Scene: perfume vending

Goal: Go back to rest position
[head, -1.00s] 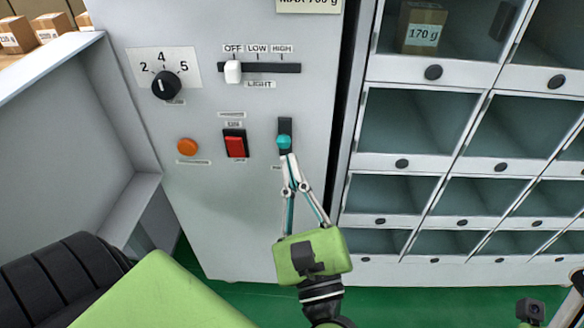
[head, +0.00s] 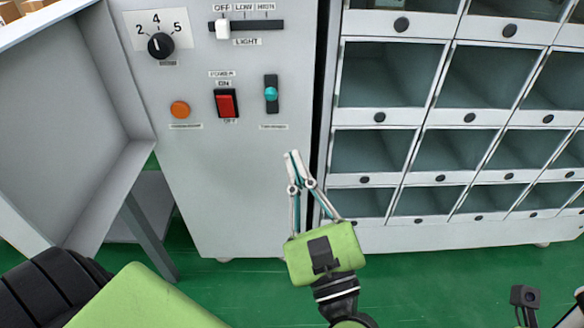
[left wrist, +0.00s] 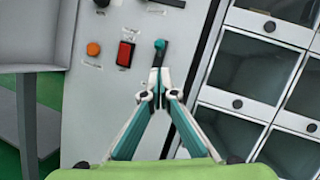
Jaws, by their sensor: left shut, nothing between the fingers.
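My left gripper (head: 297,157) is shut and empty, in front of the grey machine panel (head: 235,180). Its fingertips are below and to the right of a teal-knobbed lever (head: 271,93), apart from it in the picture. In the left wrist view, my gripper (left wrist: 158,76) points up toward the lever (left wrist: 160,45), its closed tips just below it. My right gripper's fingers are not visible.
The panel holds a black dial (head: 160,46), a white light slider (head: 222,29), a red power switch (head: 227,103) and an orange button (head: 180,110). Rows of compartments (head: 380,117) stand at right. A grey shelf unit (head: 60,120) stands at left. Green floor (head: 230,290) lies below.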

